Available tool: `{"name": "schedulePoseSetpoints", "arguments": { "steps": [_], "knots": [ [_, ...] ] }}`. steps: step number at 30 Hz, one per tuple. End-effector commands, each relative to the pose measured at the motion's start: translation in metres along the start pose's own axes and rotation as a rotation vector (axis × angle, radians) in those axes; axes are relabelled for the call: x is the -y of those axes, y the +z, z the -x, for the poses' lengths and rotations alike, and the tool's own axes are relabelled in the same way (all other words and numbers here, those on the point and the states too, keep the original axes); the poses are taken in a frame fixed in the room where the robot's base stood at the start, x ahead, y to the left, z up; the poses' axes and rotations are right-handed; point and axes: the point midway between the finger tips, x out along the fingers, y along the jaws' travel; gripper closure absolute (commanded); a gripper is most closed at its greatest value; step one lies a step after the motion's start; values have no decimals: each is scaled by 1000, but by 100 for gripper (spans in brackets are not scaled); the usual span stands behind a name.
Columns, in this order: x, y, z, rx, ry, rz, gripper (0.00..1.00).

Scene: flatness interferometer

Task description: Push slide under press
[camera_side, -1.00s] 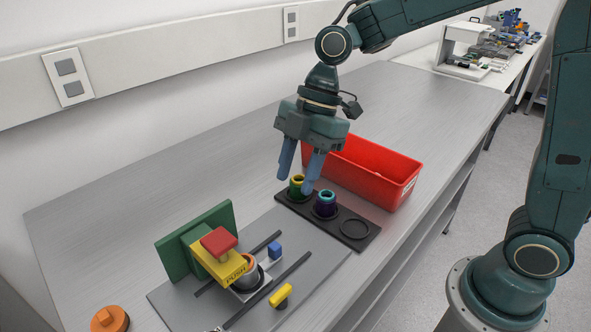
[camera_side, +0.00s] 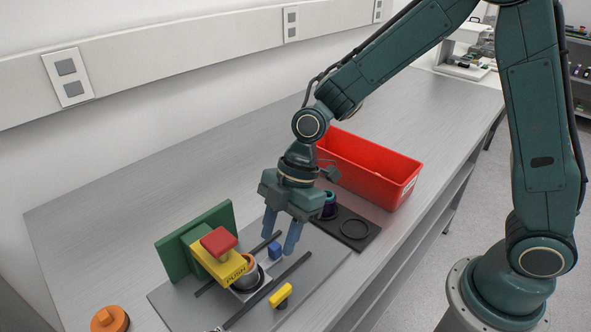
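The press has a green upright plate (camera_side: 212,226), a yellow arm marked PUSH (camera_side: 232,270) and a red block (camera_side: 218,241) on top. The slide (camera_side: 245,291) is a light plate between two dark rails on the grey base plate (camera_side: 325,262), next to the press. It carries a grey cylinder with an orange ring (camera_side: 249,265), partly hidden by the yellow arm. A small blue block (camera_side: 275,251) stands at the slide's right end. My gripper (camera_side: 280,238) is open and empty, with its fingers pointing down around and above the blue block; contact cannot be told.
A red bin (camera_side: 385,178) stands farther back. A yellow handle (camera_side: 281,296) sits at the front, an orange knob (camera_side: 110,319) at the lower left.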

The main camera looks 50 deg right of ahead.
Motion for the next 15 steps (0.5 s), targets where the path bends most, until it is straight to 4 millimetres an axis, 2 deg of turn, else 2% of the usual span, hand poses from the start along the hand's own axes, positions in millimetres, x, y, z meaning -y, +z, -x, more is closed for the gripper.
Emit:
{"name": "schedulePoseSetpoints", "arguments": {
  "steps": [6,15],
  "knots": [
    [0,0,-14,1,-1,0,60],
    [0,0,-16,1,0,0,60]
  ]
}}
